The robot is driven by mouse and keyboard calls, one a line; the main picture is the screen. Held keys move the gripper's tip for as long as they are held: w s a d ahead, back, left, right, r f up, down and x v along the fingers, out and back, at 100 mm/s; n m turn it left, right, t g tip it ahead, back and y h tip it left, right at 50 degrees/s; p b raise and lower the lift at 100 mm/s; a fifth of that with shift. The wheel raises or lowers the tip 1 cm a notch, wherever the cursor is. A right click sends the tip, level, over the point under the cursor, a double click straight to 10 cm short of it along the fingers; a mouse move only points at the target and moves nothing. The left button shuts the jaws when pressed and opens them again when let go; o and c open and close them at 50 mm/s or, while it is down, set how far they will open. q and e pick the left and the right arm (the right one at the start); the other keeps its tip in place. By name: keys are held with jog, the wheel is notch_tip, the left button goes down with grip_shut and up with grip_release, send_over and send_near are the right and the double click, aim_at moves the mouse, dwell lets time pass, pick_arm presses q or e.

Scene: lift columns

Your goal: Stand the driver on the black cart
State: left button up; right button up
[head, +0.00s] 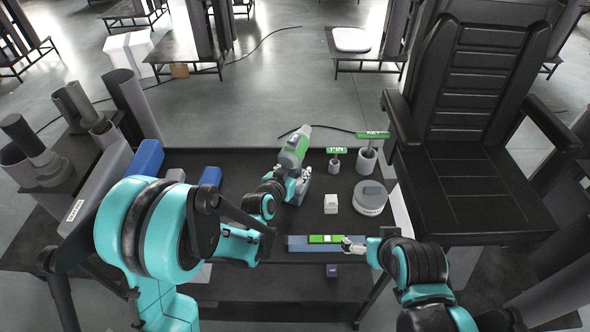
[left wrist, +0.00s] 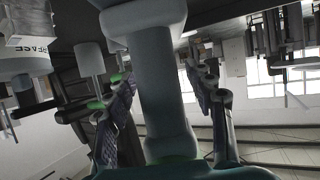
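The driver (head: 294,150), grey with a green band, is upright but leaning over the black cart (head: 237,164) in the head view. My left gripper (head: 290,184) is at its grey lower part. I cannot tell whether the driver's base touches the cart. My right gripper (head: 352,244) is low at the cart's front, beside a blue-grey bar; its fingers are too small to read.
On the cart stand a white box (head: 331,203), a round grey can (head: 369,198), and green T-handles in grey holders (head: 334,163) (head: 366,160). The blue-grey bar (head: 298,244) with a green middle lies in front. Blue blocks (head: 147,157) are left; a black seat (head: 470,190) is right.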

pick_arm(q)
jog(key=shift+r, duration=0.2)
jog(key=s+a+r+n+g+y+p, duration=0.1)
jog(key=s+a+r, duration=0.2)
jog(key=s+a, duration=0.3)
jog(key=s+a+r+n+g+y+p, duration=0.1)
jog(key=s+a, duration=0.5)
jog(key=s, duration=0.6)
jog(key=s+a+r+n+g+y+p, duration=0.1)
jog(key=s+a+r+n+g+y, duration=0.1)
jog(key=s, duration=0.8)
jog(key=a+r+g+y, duration=0.1)
jog(key=a+r, duration=0.1)
jog(key=a, duration=0.1)
jog(key=shift+a+r+n, duration=0.3)
jog(key=shift+a+r, duration=0.05)
jog(key=shift+a, duration=0.05)
jog(key=shift+s, duration=0.1)
